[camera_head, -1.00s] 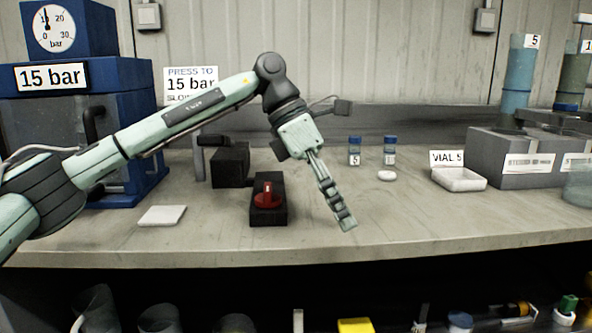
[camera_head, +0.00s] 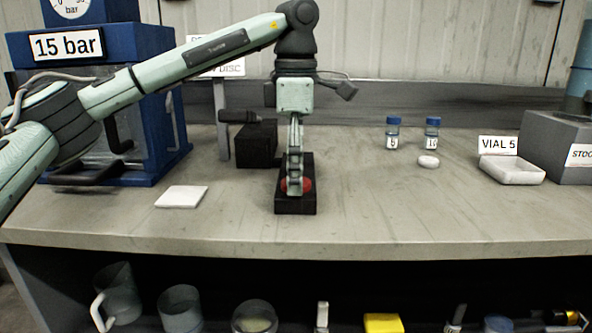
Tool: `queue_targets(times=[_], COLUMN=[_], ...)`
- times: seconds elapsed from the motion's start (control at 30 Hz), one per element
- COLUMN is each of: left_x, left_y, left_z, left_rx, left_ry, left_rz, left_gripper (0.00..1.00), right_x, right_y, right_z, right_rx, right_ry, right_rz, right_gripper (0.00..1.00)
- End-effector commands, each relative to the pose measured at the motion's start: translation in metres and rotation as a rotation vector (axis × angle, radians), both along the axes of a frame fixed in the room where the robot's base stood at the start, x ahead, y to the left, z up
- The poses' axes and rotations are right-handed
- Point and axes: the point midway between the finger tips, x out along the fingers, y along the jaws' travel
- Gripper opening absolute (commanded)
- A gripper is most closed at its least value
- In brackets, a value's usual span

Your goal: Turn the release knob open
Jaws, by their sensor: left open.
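The red release knob (camera_head: 308,186) sits on a black block (camera_head: 296,205) on the bench, below the middle of the head view. My left gripper (camera_head: 294,188) points straight down over the knob and covers its middle, so only red edges show on both sides. The fingers are open but seen edge-on, and I cannot tell whether they touch the knob. The knob's angle is hidden. My right gripper is out of view.
A black block with a handle (camera_head: 256,145) stands behind the knob. The blue 15 bar press (camera_head: 157,125) and a white square (camera_head: 182,197) are to the left. Two blue-capped vials (camera_head: 392,135) and a white tray (camera_head: 512,171) are to the right.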

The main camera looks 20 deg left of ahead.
Motion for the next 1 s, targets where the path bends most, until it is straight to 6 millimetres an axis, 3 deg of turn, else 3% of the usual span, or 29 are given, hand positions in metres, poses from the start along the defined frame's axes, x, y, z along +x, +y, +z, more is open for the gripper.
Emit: queue_targets(times=[0.27, 0.63, 1.0], left_x=[-0.0001, -0.0002, -0.0002], left_y=[-0.0001, -0.0002, -0.0003], left_z=[-0.0015, -0.0013, -0.0011], left_rx=[-0.001, -0.001, 0.0], left_ry=[0.0, 0.001, 0.001], left_rz=[0.0, 0.0, 0.057], left_gripper=[0.63, 0.17, 0.16], right_x=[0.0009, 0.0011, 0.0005], right_y=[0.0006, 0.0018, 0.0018], right_z=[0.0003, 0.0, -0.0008], right_rx=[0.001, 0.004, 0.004], right_ry=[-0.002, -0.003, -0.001], right_rz=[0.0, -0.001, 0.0], right_gripper=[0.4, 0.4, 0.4])
